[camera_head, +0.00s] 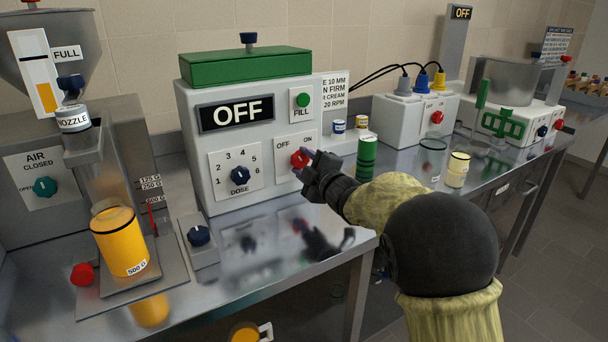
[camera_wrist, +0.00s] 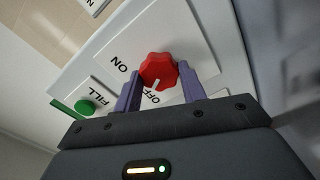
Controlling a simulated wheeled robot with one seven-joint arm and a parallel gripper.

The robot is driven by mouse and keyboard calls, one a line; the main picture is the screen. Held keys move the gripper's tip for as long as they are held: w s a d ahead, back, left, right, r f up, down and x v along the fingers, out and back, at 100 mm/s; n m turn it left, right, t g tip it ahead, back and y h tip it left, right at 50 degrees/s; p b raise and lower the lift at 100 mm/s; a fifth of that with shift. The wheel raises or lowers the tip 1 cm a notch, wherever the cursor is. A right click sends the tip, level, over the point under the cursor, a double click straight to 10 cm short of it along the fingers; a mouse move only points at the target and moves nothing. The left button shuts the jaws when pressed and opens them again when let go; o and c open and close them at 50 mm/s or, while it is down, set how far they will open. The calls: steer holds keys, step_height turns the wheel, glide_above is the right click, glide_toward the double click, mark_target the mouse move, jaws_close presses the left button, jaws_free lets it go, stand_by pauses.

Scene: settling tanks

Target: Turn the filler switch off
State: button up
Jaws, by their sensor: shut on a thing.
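The filler (camera_head: 245,130) is a white box with a green lid on the steel counter, and its display (camera_head: 237,112) reads OFF. Its switch is a red knob (camera_head: 298,159) on a white plate marked OFF and ON. In the wrist view the red knob (camera_wrist: 158,69) sits between the two purple fingers, and its white pointer mark faces the OFF label. My gripper (camera_head: 305,162) reaches in from the right and is shut on this knob. In the head view the fingers hide part of the knob.
The dose knob (camera_head: 239,175) and green FILL button (camera_head: 303,100) are close by on the same front. A green striped cylinder (camera_head: 367,152) stands just right, behind my wrist. A jar of yellow filling (camera_head: 119,242) stands under the nozzle at left.

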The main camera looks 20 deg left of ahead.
steer(key=shift+f+n+b, duration=0.15)
steer(key=shift+n+b, duration=0.35)
steer(key=shift+n, duration=0.1)
steer(key=o, duration=1)
steer(key=v, duration=1.7)
steer(key=shift+s+d, duration=0.15)
steer(key=shift+s, duration=0.1)
